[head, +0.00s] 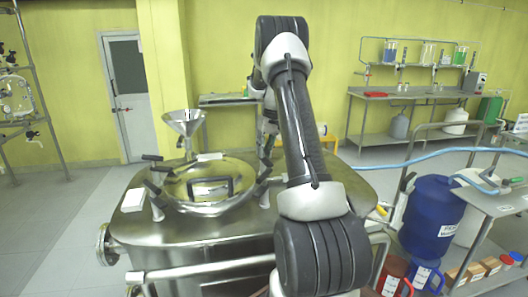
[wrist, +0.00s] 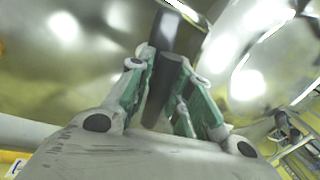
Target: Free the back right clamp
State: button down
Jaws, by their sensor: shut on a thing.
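The steel reactor lid (head: 183,188) is round and shiny, with a dark handle in its middle and black-handled clamps around its rim. In the wrist view my gripper (wrist: 168,68) has its green-padded fingers closed around a dark bar, the clamp handle (wrist: 158,98), over shiny curved metal. In the head view my arm reaches over to the lid's back right side, and the fingers are mostly hidden behind it. Another clamp (head: 265,175) shows at the lid's right edge, and one more (head: 152,187) at its left. Whether the held clamp is loose cannot be told.
A steel funnel (head: 185,124) stands at the lid's back left. A white box (head: 133,200) lies on the vessel top at the left. A blue drum (head: 432,215) and a cart with a hose stand at the right. A steel rail runs along the front.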

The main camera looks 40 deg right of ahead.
jog(key=shift+w+r+n, duration=0.2)
jog(key=shift+n, duration=0.5)
jog(key=c, duration=1.3)
grip_release()
jog(key=shift+a, duration=0.15)
jog(key=shift+c, duration=0.2)
jog(key=shift+s+f, duration=0.1)
notch_tip(320, 180, up, 12)
jog(key=d, duration=0.2)
jog(key=shift+s+d, duration=0.15)
jog(key=shift+d, duration=0.1)
jog(key=shift+f, duration=0.15)
